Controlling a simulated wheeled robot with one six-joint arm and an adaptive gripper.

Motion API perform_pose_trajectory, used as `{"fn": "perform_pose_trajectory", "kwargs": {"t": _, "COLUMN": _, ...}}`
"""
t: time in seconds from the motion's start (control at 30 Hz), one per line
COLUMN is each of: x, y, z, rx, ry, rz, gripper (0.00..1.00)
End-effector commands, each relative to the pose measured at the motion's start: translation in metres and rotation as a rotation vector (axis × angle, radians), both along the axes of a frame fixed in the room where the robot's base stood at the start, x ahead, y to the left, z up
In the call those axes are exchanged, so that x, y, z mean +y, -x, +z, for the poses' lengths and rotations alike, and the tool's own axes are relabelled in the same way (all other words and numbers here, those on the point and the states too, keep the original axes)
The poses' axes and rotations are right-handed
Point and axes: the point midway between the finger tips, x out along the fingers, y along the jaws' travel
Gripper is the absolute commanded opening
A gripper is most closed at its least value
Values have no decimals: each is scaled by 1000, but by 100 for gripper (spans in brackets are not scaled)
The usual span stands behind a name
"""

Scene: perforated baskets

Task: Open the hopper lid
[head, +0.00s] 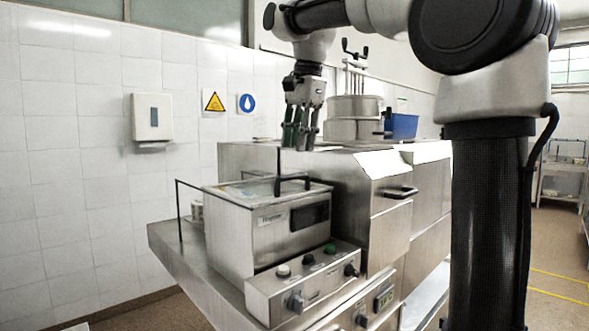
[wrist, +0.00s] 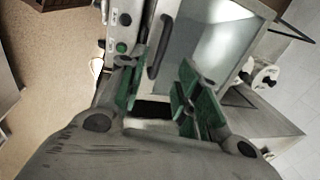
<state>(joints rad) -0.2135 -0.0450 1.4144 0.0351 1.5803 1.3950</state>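The hopper lid (head: 248,190) is a flat, pale, see-through panel on top of the square steel hopper (head: 240,232). It lies level and looks closed. A black bar handle (head: 293,183) stands on its right part. My gripper (head: 299,139) points down above and behind the lid, apart from the handle. Its green-padded fingers are spread and empty. In the wrist view, my gripper (wrist: 158,88) shows a gap between its fingers. There the dark handle (wrist: 160,46) lies beyond the fingertips, beside the grey lid (wrist: 200,48).
A control panel (head: 300,283) with knobs and buttons sits in front of the hopper. A larger steel cabinet (head: 340,195) stands close on the right, with a round metal vessel (head: 352,118) and a blue bin (head: 403,126) beyond. A thin black rod rises near the handle.

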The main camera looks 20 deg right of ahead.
Motion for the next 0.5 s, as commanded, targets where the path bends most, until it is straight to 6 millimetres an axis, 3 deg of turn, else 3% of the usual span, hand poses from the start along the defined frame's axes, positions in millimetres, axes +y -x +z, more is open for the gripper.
{"fn": "perform_pose_trajectory", "kwargs": {"t": 0.3, "x": 4, "y": -8, "z": -50, "rx": 2, "ry": 1, "rz": 0, "gripper": 34}}
{"fn": "perform_pose_trajectory", "kwargs": {"t": 0.5, "x": 5, "y": -12, "z": -69, "rx": 0, "ry": 0, "rz": 0, "gripper": 34}}
